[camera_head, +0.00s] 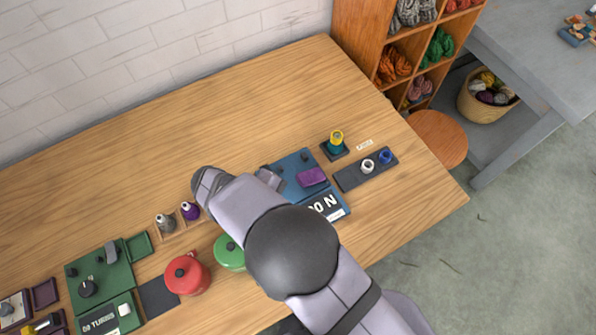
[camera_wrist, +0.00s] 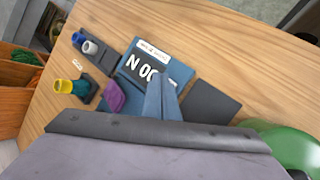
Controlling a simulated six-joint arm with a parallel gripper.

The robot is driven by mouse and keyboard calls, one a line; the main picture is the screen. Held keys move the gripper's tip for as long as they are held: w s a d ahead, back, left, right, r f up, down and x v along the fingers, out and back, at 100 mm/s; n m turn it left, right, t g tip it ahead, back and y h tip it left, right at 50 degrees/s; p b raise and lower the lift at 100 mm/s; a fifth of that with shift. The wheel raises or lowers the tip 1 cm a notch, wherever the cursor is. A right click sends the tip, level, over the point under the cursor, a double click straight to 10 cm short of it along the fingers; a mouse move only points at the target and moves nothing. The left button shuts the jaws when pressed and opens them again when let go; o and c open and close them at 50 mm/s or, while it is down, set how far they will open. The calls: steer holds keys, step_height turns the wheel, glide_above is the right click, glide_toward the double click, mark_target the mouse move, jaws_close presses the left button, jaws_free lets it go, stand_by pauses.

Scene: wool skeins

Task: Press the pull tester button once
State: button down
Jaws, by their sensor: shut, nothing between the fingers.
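The blue pull tester (camera_head: 293,163) lies on the wooden table, partly behind my arm in the head view. Its display (camera_head: 326,204) reads "00 N", with the left part covered there. The tester also shows in the wrist view (camera_wrist: 180,73), upside down. A purple piece (camera_head: 312,176) sits on it, also visible in the wrist view (camera_wrist: 113,97). My gripper (camera_wrist: 162,82) is shut and empty, its blue-grey fingertips over the tester beside the display. I cannot make out the button; it may be hidden by the fingers. I cannot tell whether the fingertips touch the tester.
A dark tray with white and blue spools (camera_head: 367,165) and a yellow-teal spool (camera_head: 336,141) stand right of the tester. A green round pot (camera_head: 228,252) and a red one (camera_head: 186,275) stand left, near my arm. A green device (camera_head: 98,272) is farther left.

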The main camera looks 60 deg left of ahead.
steer(key=shift+r, duration=0.1)
steer(key=shift+r+p, duration=1.85)
steer(key=shift+r, duration=0.55)
steer(key=w+d+r+m+g+h, duration=0.1)
steer(key=w+d+r+m+g, duration=0.3)
steer(key=w+d, duration=0.5)
steer(key=w+d+r+m+g, duration=0.2)
steer(key=w+d+m, duration=0.35)
steer(key=w, duration=0.55)
steer(key=d+r+m+y, duration=0.1)
steer(key=d+m, duration=0.5)
steer(key=d, duration=0.7)
steer(key=d+r+m+y, duration=0.2)
steer(key=d+m, duration=0.5)
steer(key=d, duration=0.7)
steer(key=shift+r+g+y, duration=0.3)
steer(key=shift+g+y, duration=0.1)
steer(key=shift+y, duration=0.1)
